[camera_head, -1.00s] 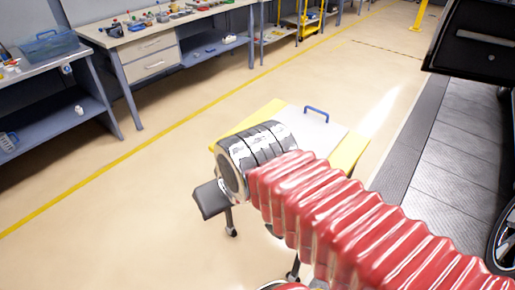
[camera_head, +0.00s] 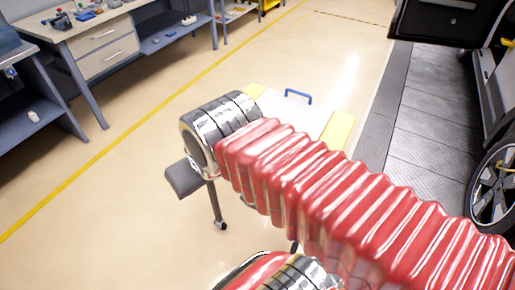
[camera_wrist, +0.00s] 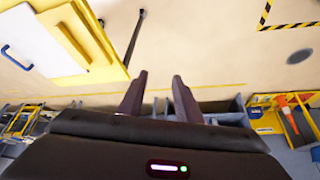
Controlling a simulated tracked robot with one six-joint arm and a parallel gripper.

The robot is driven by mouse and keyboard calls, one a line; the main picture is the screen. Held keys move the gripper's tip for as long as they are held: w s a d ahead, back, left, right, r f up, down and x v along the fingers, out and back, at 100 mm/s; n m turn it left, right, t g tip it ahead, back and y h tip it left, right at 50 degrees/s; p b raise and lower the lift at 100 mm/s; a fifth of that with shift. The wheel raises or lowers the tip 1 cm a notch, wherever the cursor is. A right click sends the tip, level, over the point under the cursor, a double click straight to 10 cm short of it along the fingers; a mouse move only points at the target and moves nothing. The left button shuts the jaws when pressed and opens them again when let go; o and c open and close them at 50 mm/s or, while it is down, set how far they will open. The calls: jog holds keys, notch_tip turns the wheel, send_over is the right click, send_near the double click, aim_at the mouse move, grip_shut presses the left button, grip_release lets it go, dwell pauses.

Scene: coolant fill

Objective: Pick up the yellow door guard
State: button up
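A yellow and white flat piece with a blue handle (camera_head: 312,118) lies beyond my arm in the head view, partly hidden by it. It also shows at the upper left of the wrist view (camera_wrist: 92,28). I cannot tell whether this is the yellow door guard. A small yellow thing (camera_head: 507,43) shows by the car's side at the right edge, too small to identify. My gripper (camera_wrist: 160,80) has its two dark fingers apart with nothing between them. In the wrist view it is to the right of the yellow and white piece, not touching it.
A car with an open door (camera_head: 440,18) and a wheel (camera_head: 494,185) stands at right beside grey floor plates (camera_head: 415,130). Workbenches (camera_head: 105,40) line the upper left. The floor left of my arm is largely clear.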

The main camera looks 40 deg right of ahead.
jog(key=shift+o, duration=0.4)
jog(key=w+d+f+m+g+y, duration=0.1)
jog(key=w+d+f+m+y, duration=0.65)
jog(key=d+f+m, duration=0.75)
jog(key=d+f+m+t+h, duration=0.1)
jog(key=d+f+m+t, duration=0.1)
jog(key=d+m, duration=0.3)
jog(key=s+d+f+m+t, duration=0.1)
jog(key=d+m+t, duration=0.3)
jog(key=d, duration=0.5)
jog(key=s+d+f+m+t+h, duration=0.1)
jog(key=d+f+m+t, duration=0.2)
jog(key=d+m, duration=0.4)
jog(key=shift+s+d+f+m+h, duration=0.1)
jog(key=shift+s+f+m+h, duration=0.2)
jog(key=shift+m, duration=0.3)
jog(key=shift+r, duration=0.1)
jog(key=shift+w, duration=0.1)
jog(key=shift+x, duration=4.3)
